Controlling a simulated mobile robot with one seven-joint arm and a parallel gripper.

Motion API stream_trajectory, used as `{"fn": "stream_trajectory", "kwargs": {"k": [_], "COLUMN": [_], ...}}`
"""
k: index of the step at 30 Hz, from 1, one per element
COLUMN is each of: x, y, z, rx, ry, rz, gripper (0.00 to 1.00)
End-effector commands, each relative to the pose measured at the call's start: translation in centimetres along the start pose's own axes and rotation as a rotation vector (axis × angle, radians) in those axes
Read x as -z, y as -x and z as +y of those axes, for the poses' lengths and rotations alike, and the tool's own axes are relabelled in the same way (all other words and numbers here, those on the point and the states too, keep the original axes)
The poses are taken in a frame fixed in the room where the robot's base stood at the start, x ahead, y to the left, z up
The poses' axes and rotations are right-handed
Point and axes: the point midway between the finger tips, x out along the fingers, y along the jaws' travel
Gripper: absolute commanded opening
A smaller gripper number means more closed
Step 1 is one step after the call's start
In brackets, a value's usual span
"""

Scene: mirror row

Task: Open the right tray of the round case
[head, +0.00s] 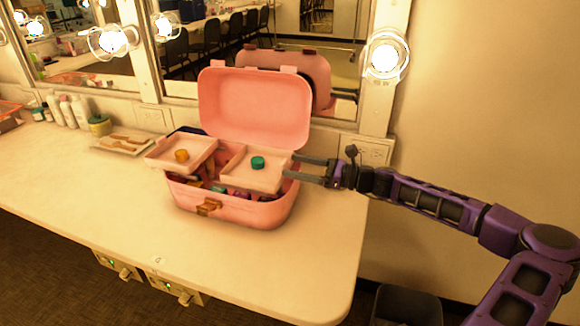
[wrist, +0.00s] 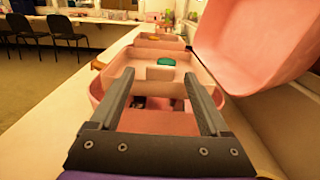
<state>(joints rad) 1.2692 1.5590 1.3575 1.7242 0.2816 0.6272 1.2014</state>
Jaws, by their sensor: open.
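The round pink case (head: 235,208) stands on the counter with its lid (head: 255,105) raised. The right tray (head: 240,174), pale pink with a teal round item (head: 257,162) in it, sits raised over the right part of the case. The left tray (head: 165,152) holds an orange round item (head: 181,155) and juts out past the case's left side. My gripper (head: 293,167) is open at the right tray's right side. In the wrist view its fingers (wrist: 158,76) are spread, with the right tray (wrist: 150,95) between and beyond them. I cannot tell whether they touch it.
Small items lie inside the case below the trays. A lit mirror (head: 180,50) rises behind, close to the lid. A small tray (head: 125,144) and several bottles (head: 75,110) stand at the left. The counter (head: 280,262) in front is clear.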

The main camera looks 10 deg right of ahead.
Motion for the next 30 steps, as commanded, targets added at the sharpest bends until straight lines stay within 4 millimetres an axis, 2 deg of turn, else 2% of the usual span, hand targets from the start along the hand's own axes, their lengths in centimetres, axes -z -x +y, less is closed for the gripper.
{"fn": "stream_trajectory", "kwargs": {"k": [3,6,15,17,28,29,30], "x": [0.0,0.0,0.0,0.0,0.0,0.0,0.0], "y": [-1.4,-1.9,-2.1,-2.1,-2.1,-2.1,-2.1], "z": [0.0,0.0,0.0,0.0,0.0,0.0,0.0], "rx": [-0.001,0.001,0.001,0.001,0.001,0.001,0.001], "ry": [0.0,0.0,0.001,0.0,0.0,0.0,0.001], "rz": [-0.002,-0.001,0.0,0.0,0.0,0.0,0.0], "gripper": [0.8,0.8,0.8,0.71,0.04,0.0,0.0]}}
